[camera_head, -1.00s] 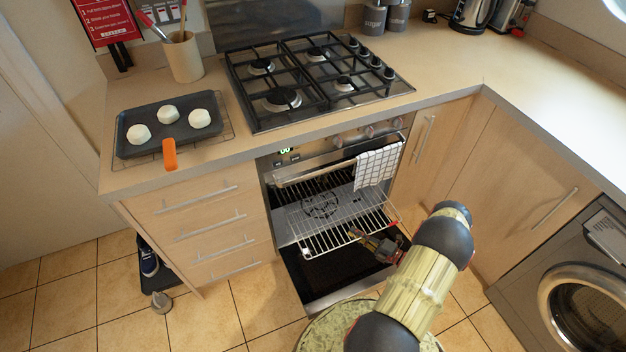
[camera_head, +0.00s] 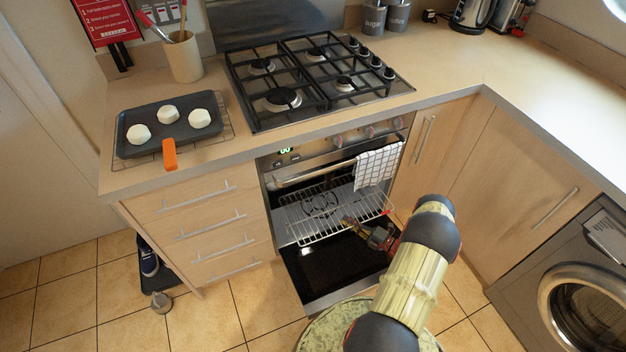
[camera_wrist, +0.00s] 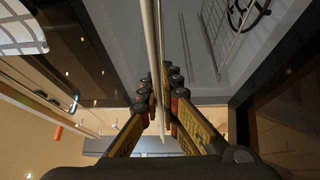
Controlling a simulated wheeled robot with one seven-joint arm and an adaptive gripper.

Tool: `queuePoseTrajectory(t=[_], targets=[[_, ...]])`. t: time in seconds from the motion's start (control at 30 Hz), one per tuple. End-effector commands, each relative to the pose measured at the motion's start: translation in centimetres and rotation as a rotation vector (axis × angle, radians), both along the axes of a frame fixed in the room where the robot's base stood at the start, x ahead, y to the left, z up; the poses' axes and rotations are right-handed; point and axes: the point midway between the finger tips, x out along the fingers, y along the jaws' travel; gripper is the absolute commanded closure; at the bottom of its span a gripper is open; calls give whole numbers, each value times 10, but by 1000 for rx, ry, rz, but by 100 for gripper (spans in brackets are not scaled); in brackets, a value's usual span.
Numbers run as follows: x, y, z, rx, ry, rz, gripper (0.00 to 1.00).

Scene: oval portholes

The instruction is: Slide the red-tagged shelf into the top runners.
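The shelf (camera_head: 318,215) is a wire rack, partly inside the open oven (camera_head: 268,178), with its front part sticking out over the lowered door. A small red tag (camera_head: 387,212) shows at its front right corner. The runners cannot be made out clearly, so I cannot tell which level the shelf is on.
The oven door (camera_head: 335,275) lies open below the shelf. A checked towel (camera_head: 378,166) hangs at the right of the oven front. The hob (camera_head: 315,78) is above. A baking tray (camera_head: 150,120) with an orange handle sits on the left worktop.

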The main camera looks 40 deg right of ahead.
Motion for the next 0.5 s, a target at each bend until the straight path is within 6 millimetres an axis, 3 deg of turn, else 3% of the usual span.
queuePoseTrajectory(t=[0.27,0.5], targets=[[3,-1,1,-2,-4,1,100],[20,-5,1,-2,-3,2,100]])
